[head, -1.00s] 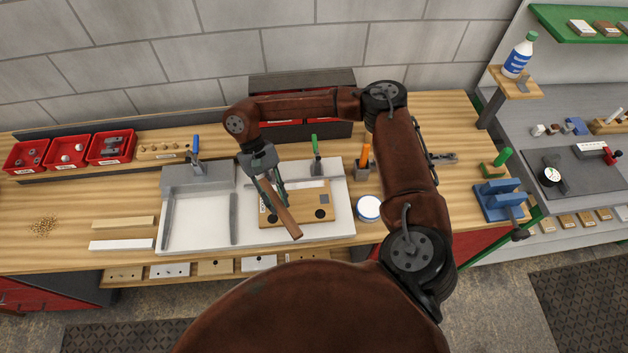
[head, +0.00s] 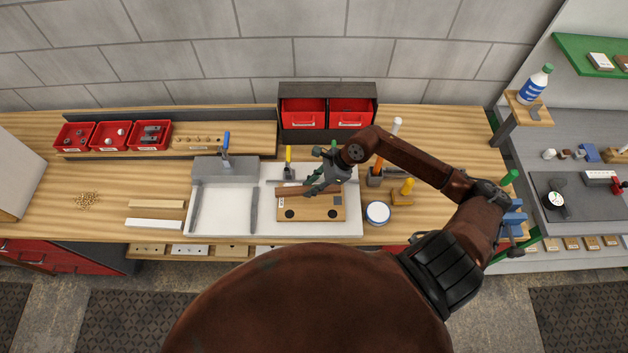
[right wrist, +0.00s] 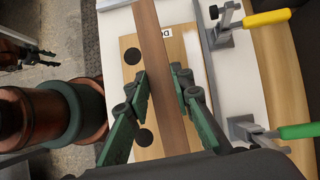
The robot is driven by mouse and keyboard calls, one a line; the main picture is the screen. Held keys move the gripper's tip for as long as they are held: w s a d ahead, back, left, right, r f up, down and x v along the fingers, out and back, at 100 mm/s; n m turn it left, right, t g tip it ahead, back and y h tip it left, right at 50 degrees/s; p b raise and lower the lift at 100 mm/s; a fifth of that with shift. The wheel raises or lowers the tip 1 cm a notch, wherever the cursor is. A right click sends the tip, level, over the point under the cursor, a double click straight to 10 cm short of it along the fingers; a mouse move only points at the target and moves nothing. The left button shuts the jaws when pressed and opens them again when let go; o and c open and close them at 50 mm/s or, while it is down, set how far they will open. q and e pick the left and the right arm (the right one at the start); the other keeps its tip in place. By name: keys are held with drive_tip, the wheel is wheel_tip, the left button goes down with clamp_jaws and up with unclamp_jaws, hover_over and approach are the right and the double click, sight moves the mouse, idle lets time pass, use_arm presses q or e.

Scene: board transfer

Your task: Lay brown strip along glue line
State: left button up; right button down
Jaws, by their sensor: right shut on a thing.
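The brown strip (head: 292,190) is held in my right gripper (head: 318,187), which is shut on it. In the head view the strip runs left to right over the back part of the wooden board (head: 322,212). In the right wrist view it passes between the green fingers (right wrist: 163,98) and covers the middle of the board (right wrist: 128,42). I cannot tell whether it touches the board. No glue line can be made out. At the upper left of the right wrist view my left gripper (right wrist: 42,58) hangs over the floor, its fingers apart and empty.
A round white-topped tin (head: 378,212) is right of the tray. Two loose strips (head: 155,223) lie left. Red drawers (head: 304,113) stand behind.

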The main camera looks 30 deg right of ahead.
drive_tip(key=shift+d+r+m, duration=0.2)
drive_tip(key=shift+d+m, duration=0.3)
drive_tip(key=shift+d, duration=0.15)
drive_tip(key=shift+f+b, duration=0.15)
drive_tip(key=shift+b, duration=0.35)
drive_tip(key=f+b, duration=0.1)
drive_tip(key=w+f+b, duration=0.1)
drive_tip(key=b, duration=0.1)
drive_tip(key=d+f+b, duration=0.1)
drive_tip(key=f, duration=0.1)
drive_tip(key=shift+w+f+b, duration=0.1)
drive_tip(key=shift+w+b, duration=0.3)
drive_tip(key=shift+w+d+f+b, duration=0.4)
drive_tip(key=shift+w+b, duration=0.25)
drive_tip(key=shift+b, duration=0.1)
drive_tip(key=shift+w+d+f+b, duration=0.35)
drive_tip(key=shift+w+b, duration=0.25)
drive_tip(key=shift+b, duration=0.15)
drive_tip(key=shift+f+b, duration=0.5)
drive_tip(key=shift+b, duration=0.25)
